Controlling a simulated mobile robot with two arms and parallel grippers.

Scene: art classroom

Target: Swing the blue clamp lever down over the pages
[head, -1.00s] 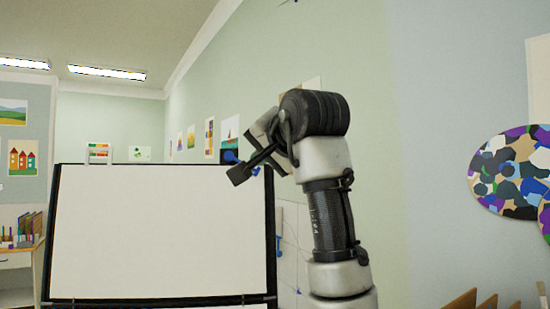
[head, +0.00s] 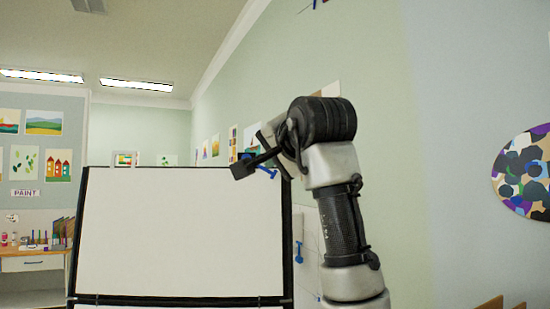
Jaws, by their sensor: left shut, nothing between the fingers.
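A flip chart stands ahead with large white pages (head: 180,232) in a black frame. The blue clamp lever (head: 271,173) is at its top right corner, partly hidden behind my left gripper. It looks tilted, with another bit of blue just above the fingers; whether it touches the pages is unclear. My left gripper (head: 243,168) is shut with nothing in it. Its dark fingertips point left and overlap the chart's top edge, just left of the visible lever part. Whether they touch the lever cannot be told. My right gripper is out of view.
A pale panel with small blue parts (head: 299,252) stands behind the chart's right side, against the green wall. A desk with art supplies (head: 35,255) is at the far left. A large colourful palette shape (head: 522,175) is on the right wall.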

